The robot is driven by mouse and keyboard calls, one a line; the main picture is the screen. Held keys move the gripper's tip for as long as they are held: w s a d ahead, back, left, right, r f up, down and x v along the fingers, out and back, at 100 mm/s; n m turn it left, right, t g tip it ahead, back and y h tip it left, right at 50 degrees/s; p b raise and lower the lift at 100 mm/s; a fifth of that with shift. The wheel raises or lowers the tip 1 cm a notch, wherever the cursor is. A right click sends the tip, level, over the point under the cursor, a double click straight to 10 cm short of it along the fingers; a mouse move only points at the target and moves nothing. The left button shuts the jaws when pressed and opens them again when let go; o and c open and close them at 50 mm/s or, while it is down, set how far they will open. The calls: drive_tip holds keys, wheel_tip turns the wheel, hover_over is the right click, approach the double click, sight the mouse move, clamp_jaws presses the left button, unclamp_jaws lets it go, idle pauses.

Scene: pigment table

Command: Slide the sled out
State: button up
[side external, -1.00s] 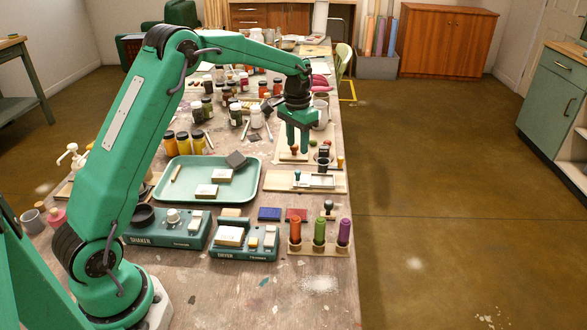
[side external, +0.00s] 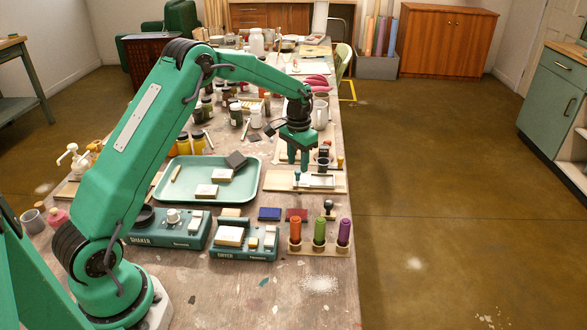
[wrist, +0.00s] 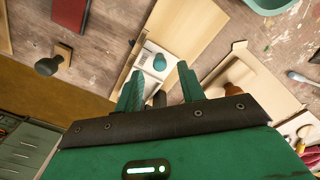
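The sled (wrist: 142,61) is a small pale plate with a rounded teal knob (wrist: 160,61), set in a wooden board (wrist: 187,25). In the side view the board (side external: 277,182) lies right of the green tray, and the knob (side external: 297,175) stands at the sled's left end. My gripper (side external: 298,165) points down just behind and above the knob, apart from it as far as I can tell. In the wrist view its two fingers (wrist: 160,78) are spread with nothing held, and the knob shows in line with the gap. The near fingers hide part of the sled.
The green tray (side external: 248,188) with white blocks is left of the board. Cups and another wooden board (wrist: 245,82) are close behind the gripper.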

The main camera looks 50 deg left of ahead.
drive_tip(key=shift+f, duration=1.3)
clamp_jaws()
